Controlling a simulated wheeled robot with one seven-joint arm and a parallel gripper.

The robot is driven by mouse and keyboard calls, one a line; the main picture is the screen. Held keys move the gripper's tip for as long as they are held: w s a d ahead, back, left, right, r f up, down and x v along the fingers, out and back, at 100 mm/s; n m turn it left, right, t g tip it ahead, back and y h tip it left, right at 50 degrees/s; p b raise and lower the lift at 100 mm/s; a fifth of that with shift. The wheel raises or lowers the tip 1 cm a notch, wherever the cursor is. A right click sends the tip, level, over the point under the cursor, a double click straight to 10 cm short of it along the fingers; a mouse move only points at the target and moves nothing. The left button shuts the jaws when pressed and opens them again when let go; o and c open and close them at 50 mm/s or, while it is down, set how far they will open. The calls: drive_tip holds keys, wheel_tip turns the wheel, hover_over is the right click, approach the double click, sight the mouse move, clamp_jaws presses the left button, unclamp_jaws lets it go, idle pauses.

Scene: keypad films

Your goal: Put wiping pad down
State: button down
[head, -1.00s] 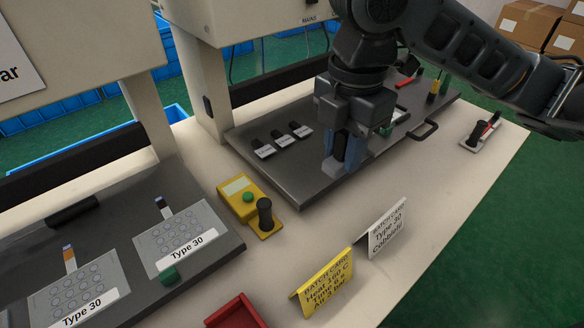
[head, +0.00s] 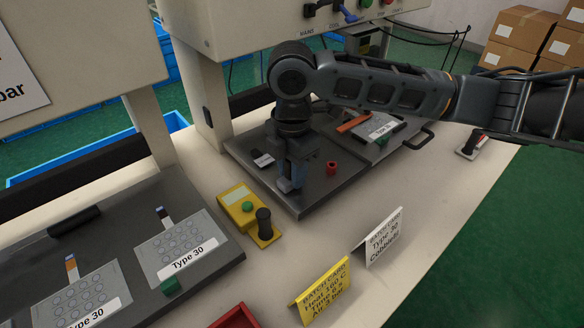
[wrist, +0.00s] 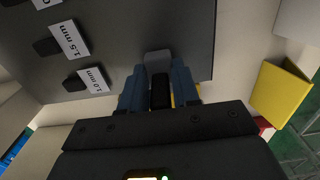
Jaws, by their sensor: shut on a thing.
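My gripper (head: 289,186) is over the front left corner of the dark grey plate (head: 318,195). Its blue fingers are shut on a small piece with a black grip and a grey end, which I take for the wiping pad; it shows between the fingertips in the wrist view (wrist: 158,57). The fingers mostly hide it in the head view, and I cannot tell whether it touches the plate.
Black blocks labelled 1.5 mm (wrist: 47,47) and 1.0 mm (wrist: 73,83) lie beside the gripper. A red cylinder (head: 331,168) stands to its right. Yellow (head: 322,292) and white (head: 384,240) cards stand in front.

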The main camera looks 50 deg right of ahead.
drive_tip(key=shift+f, duration=0.15)
drive_tip(key=shift+f, duration=0.1)
drive_tip(key=c, duration=0.8)
unclamp_jaws()
drive_tip(key=shift+b, duration=0.3)
drive_tip(key=r, duration=0.7)
drive_tip(key=shift+a+r+b, duration=0.3)
drive_tip(key=shift+r, duration=0.05)
drive_tip(key=shift+s, duration=0.1)
